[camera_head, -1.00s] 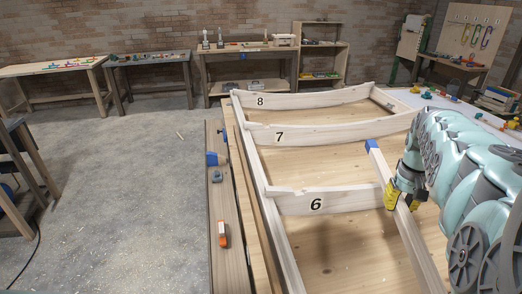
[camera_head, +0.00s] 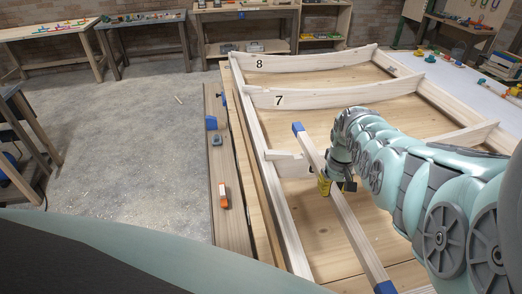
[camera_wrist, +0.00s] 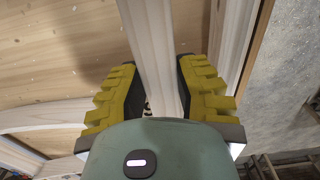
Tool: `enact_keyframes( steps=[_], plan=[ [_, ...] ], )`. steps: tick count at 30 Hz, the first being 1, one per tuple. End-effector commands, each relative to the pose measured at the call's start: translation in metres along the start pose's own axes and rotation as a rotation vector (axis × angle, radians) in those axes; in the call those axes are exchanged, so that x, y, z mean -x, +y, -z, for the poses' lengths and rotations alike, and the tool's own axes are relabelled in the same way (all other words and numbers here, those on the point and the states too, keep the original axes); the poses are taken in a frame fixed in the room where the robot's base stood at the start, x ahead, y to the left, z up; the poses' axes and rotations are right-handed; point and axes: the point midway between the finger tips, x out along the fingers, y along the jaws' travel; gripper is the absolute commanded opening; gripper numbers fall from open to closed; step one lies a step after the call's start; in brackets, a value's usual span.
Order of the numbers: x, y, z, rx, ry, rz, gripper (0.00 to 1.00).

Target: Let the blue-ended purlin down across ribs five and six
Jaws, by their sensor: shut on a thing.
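The purlin (camera_head: 349,221) is a pale bar with a blue far end (camera_head: 298,127) and a blue near end (camera_head: 385,288). My gripper (camera_head: 325,185) has yellow fingers and is shut on its middle part. In the wrist view the purlin (camera_wrist: 152,45) runs between the two fingers (camera_wrist: 160,88). The purlin passes over rib six (camera_head: 283,160), whose number is hidden behind my gripper and arm. I cannot tell whether the purlin touches that rib. Rib five's number is not in view.
Rib seven (camera_head: 335,97) and rib eight (camera_head: 308,62) stand farther back. The left side rail (camera_head: 262,165) runs beside the purlin. A plank (camera_head: 219,170) left of the frame carries an orange tool (camera_head: 223,195) and blue clamps.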

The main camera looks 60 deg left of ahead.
Motion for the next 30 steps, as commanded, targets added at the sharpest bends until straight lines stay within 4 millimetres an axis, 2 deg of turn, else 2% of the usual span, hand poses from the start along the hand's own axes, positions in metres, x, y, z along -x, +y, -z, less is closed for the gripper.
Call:
enact_keyframes(
  steps=[19,30],
  plan=[
    [-0.041,0.0,0.001,0.001,0.002,-0.001,0.0],
    [-0.046,0.0,0.001,0.0,0.002,0.0,0.0]
  ],
)
